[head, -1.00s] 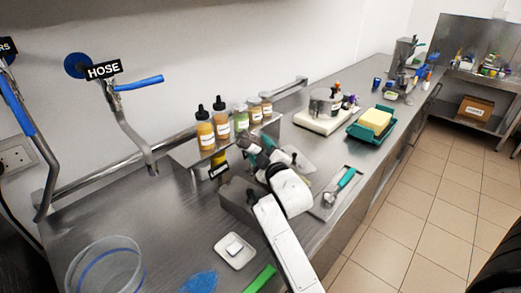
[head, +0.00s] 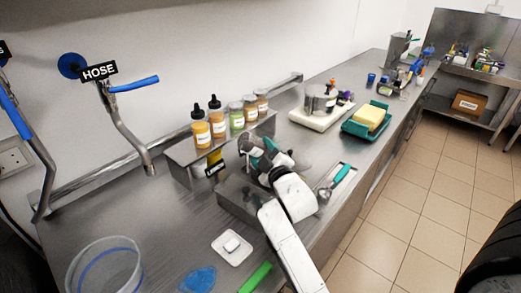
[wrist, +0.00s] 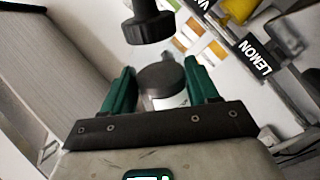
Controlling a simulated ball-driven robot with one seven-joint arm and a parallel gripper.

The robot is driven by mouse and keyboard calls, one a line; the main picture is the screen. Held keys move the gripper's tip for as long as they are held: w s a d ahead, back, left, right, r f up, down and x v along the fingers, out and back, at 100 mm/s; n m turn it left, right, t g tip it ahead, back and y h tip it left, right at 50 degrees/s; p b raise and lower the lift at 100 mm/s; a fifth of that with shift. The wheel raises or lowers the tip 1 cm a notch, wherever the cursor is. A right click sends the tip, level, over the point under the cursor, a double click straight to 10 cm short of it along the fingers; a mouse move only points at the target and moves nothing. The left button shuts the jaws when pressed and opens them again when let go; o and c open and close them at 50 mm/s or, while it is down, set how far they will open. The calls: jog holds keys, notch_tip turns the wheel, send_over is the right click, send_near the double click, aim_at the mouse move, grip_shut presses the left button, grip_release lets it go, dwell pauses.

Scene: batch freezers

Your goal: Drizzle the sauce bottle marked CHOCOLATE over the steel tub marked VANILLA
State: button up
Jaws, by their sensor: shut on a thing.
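My gripper (wrist: 159,68) is shut, with its teal fingers on either side of a dark-topped container with a white label (wrist: 172,101); I take it to be the sauce bottle, but its name cannot be read. In the head view my gripper (head: 256,151) is above the counter, right of the bottle shelf, and mostly hides what it holds. In the wrist view a black sign (wrist: 203,4) reading "VA" is cut off at the top edge. A LEMON sign (wrist: 256,57) is to its right. I cannot make out the VANILLA tub itself.
Amber bottles with black caps (head: 217,121) and lidded jars stand on the steel shelf (head: 187,152). A white scale (head: 302,122), teal tray (head: 352,127) and scoop (head: 338,178) are to the right. A small white dish (head: 232,247) and clear tub (head: 103,268) are in front.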

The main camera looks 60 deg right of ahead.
jog(key=shift+s+a+p, duration=0.25)
jog(key=shift+s+p, duration=0.05)
jog(key=shift+s, duration=0.35)
jog(key=shift+s, duration=0.2)
jog(key=shift+s+a+p, duration=0.3)
jog(key=shift+s+p, duration=0.1)
jog(key=shift+s, duration=0.4)
jog(key=shift+s+a+p, duration=0.3)
jog(key=shift+s+p, duration=0.1)
jog(key=shift+s, duration=0.4)
jog(key=shift+s+a, duration=0.1)
jog(key=shift+s, duration=0.15)
jog(key=shift+r+n+p, duration=0.1)
jog(key=shift+n+p, duration=0.4)
jog(key=shift+n, duration=1.5)
